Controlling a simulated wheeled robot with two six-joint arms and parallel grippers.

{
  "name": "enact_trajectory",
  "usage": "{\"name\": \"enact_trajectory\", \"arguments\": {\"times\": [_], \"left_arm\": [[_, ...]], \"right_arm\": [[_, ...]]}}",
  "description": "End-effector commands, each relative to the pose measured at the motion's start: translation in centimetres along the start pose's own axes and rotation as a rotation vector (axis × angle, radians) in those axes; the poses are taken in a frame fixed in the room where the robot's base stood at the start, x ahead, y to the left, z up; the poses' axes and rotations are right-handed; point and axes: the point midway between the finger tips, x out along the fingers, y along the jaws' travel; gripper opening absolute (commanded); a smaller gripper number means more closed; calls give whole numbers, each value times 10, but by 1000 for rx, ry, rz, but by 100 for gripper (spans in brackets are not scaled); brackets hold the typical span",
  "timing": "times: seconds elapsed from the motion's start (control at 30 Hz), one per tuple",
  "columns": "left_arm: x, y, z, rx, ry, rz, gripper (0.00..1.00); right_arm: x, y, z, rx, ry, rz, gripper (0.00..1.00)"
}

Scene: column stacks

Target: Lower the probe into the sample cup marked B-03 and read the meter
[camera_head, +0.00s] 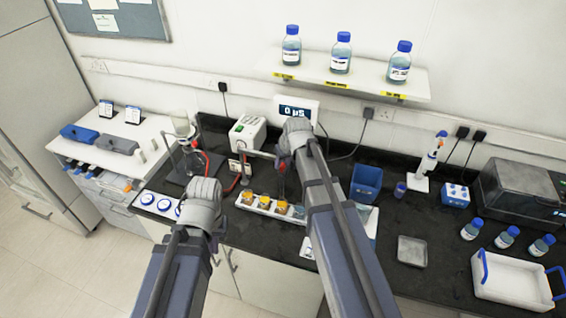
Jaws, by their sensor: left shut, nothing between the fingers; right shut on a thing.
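The meter (297,110) stands at the back wall, its display reading "0 µS". A white rack (239,204) near the counter's front edge holds a row of sample cups, several with orange-yellow contents, such as this cup (264,201). Their markings are too small to read, so I cannot tell which is B-03. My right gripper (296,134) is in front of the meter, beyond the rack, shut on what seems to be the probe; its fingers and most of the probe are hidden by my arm. My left gripper (203,194) is shut and empty, left of the rack.
A stand with glassware (188,150) and a white device (247,133) are behind on the left. A blue bin (366,184), grey dish (411,251), bottles and a white tray (515,283) are on the right. A bottle shelf (350,84) is above. Dark counter is clear mid-right.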

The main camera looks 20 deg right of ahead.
Motion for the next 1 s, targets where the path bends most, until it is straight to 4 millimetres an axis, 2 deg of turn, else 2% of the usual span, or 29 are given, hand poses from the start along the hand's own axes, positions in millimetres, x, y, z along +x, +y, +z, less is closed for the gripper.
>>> {"name": "enact_trajectory", "arguments": {"times": [0.07,0.1,0.33,0.73,1.0], "left_arm": [[0,0,0,0,0,0,0],[0,0,0,0,0,0,0],[0,0,0,0,0,0,0],[-4,0,0,-1,0,0,0],[-28,-2,2,-13,-1,1,0]], "right_arm": [[0,1,-2,1,7,1,0],[0,1,-2,1,7,1,37],[0,1,-2,0,5,1,63],[-4,0,-2,0,3,0,64],[-28,-5,-5,0,4,0,64]]}}
